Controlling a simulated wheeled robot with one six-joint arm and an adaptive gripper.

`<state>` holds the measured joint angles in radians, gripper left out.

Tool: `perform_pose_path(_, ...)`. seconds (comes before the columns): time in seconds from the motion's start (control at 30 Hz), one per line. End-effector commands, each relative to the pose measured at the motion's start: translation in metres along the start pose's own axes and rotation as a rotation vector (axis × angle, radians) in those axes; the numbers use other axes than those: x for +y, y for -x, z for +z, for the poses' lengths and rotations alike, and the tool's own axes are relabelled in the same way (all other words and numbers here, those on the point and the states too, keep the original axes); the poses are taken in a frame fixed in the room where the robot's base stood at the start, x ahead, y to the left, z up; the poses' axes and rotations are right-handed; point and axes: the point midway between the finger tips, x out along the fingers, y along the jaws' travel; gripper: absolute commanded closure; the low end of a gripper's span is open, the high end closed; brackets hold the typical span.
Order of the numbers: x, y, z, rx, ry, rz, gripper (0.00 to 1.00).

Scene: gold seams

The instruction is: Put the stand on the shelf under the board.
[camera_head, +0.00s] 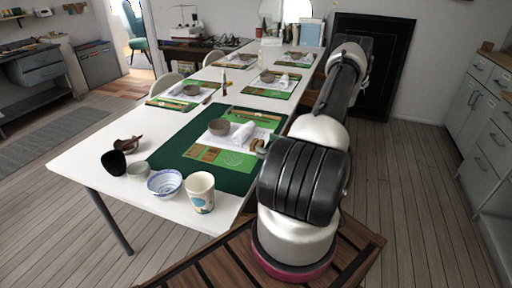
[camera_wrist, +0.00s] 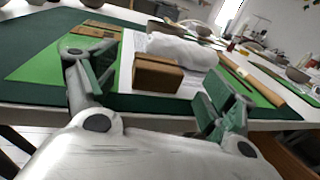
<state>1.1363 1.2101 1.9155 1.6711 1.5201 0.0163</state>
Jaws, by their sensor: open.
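A small brown wooden block (camera_wrist: 157,76), which looks like the stand, sits at the near edge of a place setting on the white table (camera_head: 75,163). In the wrist view my gripper (camera_wrist: 162,78) is open, with one finger on each side of the block and a visible gap to each. I cannot tell whether the fingertips are level with it. A white rolled cloth (camera_wrist: 180,50) lies just behind the block. In the head view my arm hides most of the gripper and block. I cannot clearly identify the shelf or the board.
A patterned cup (camera_head: 200,193), a blue-white bowl (camera_head: 164,184) and dark pieces stand at the table's front left. A grey bowl (camera_head: 220,127) sits on the green mat (camera_head: 180,150). A black panel (camera_head: 385,60) leans at the back wall; cabinets (camera_head: 490,125) stand right. Floor between is clear.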

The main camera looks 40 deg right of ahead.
Motion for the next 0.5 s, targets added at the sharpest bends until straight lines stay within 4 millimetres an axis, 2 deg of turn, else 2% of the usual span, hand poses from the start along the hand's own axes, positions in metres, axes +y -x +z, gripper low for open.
perform_pose_path(0.23,0.004,-0.038,0.003,0.001,0.001,0.004,0.16)
perform_pose_path(0.5,0.003,-0.046,0.003,0.001,0.0,0.001,0.16)
